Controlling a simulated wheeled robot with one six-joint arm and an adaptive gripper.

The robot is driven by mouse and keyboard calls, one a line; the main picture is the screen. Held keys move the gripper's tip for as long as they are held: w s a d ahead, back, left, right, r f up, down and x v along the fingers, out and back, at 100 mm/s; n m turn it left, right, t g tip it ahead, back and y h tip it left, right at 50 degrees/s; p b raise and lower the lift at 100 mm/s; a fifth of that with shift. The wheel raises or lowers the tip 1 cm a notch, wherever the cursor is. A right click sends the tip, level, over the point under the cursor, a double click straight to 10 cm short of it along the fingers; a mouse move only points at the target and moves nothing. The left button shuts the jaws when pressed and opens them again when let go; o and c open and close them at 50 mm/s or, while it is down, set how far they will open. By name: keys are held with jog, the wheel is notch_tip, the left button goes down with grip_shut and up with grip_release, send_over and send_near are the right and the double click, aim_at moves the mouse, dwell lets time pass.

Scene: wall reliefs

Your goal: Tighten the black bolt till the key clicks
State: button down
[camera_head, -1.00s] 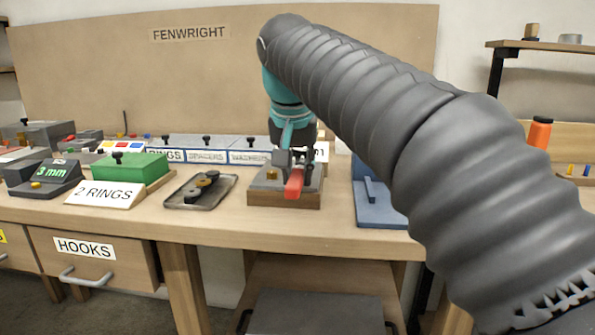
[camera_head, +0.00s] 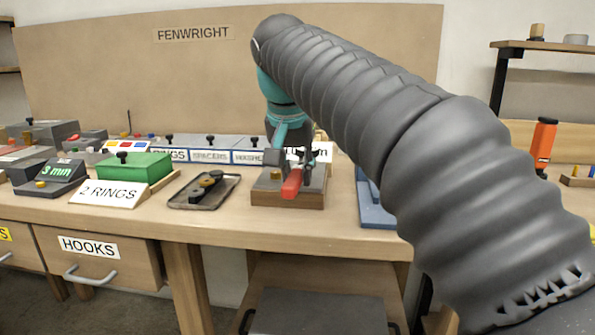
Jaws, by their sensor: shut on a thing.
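My gripper (camera_head: 299,158) is at the wooden-based grey block (camera_head: 289,198) in the middle of the bench. It is shut on a red-handled key (camera_head: 291,184), whose red part points toward the front and slightly left. A brass-coloured bolt head (camera_head: 276,174) shows on the block, left of the red handle. I cannot make out the black bolt on the block. My gripper and the key cover that part, so I cannot see how the key's tip meets it.
A dark tray (camera_head: 204,203) with black and brass parts lies left of the block. Further left are a green box (camera_head: 146,166) and a "3 mm" display (camera_head: 57,172). A blue stand (camera_head: 375,215) is close on the right, partly behind my arm.

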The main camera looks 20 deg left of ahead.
jog(key=shift+a+m, duration=0.55)
jog(key=shift+m, duration=0.05)
dwell(1.0)
jog(key=shift+d+n, duration=0.8)
jog(key=shift+r, duration=0.15)
jog(key=shift+r, duration=2.4)
